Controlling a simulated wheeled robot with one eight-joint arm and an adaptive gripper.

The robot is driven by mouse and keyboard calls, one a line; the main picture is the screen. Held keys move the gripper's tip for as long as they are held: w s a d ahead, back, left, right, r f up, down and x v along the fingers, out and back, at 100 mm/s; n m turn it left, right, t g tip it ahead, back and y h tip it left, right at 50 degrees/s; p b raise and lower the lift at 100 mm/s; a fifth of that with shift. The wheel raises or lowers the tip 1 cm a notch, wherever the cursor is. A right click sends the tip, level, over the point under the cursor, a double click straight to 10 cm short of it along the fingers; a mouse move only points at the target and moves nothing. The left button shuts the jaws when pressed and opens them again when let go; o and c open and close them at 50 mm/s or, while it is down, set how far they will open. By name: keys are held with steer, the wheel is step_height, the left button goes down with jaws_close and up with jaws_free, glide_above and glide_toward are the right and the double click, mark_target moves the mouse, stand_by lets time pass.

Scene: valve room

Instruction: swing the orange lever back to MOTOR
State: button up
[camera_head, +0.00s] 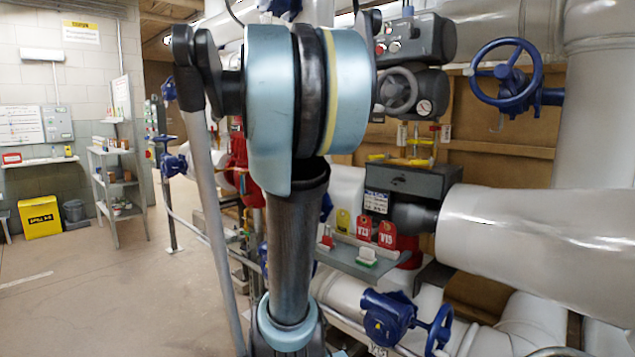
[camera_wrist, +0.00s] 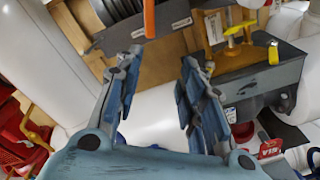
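The orange lever (camera_wrist: 149,18) shows in the wrist view as a narrow upright bar at the top edge, in front of a dark grey ribbed housing (camera_wrist: 135,22). Its upper end is cut off by the picture edge. My gripper (camera_wrist: 163,62) is open and empty, with its two blue-grey fingers spread apart below the lever. The lever's lower end appears just above the gap between the fingertips, and I see no contact. No MOTOR mark is readable. In the head view my arm hides my gripper, and I cannot make out the lever there.
A grey box (camera_head: 410,181) with a yellow-handled fitting stands right of my arm; it also shows right of the fingers in the wrist view (camera_wrist: 262,76). A blue handwheel (camera_head: 505,76) and large white pipes (camera_head: 540,232) fill the right side.

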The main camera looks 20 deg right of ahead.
steer(key=s+a+f+m+g+y, duration=0.1)
steer(key=s+a+f+m+y, duration=0.1)
steer(key=f, duration=0.7)
steer(key=s+a+f+m+y, duration=0.3)
steer(key=s+a+f+m, duration=0.1)
steer(key=f, duration=0.6)
steer(key=shift+s+a+f+m+g, duration=0.2)
steer(key=shift+s+a+m+g, duration=0.25)
steer(key=shift+s, duration=0.45)
steer(key=shift+r, duration=0.1)
steer(key=c, duration=0.4)
steer(key=w+d+r+m, duration=0.1)
steer(key=w+r, duration=0.1)
steer(key=r, duration=0.1)
steer(key=w+d+r+m+h, duration=0.1)
steer(key=w+d+r, duration=0.1)
steer(key=r, duration=0.1)
steer(key=w+d+r+m+h, duration=0.1)
steer(key=w+r+m, duration=0.1)
steer(key=w+r, duration=0.1)
steer(key=shift+d+r+g, duration=0.35)
steer(key=shift+r, duration=0.2)
jaws_close()
steer(key=w+d+r+m+g+h, duration=0.1)
steer(key=w+d+r+m+h, duration=0.45)
steer(key=w+r, duration=0.65)
steer(key=d+m+y, duration=0.1)
steer(key=d, duration=0.9)
steer(key=shift+d+y, duration=0.25)
steer(key=shift+y, duration=0.1)
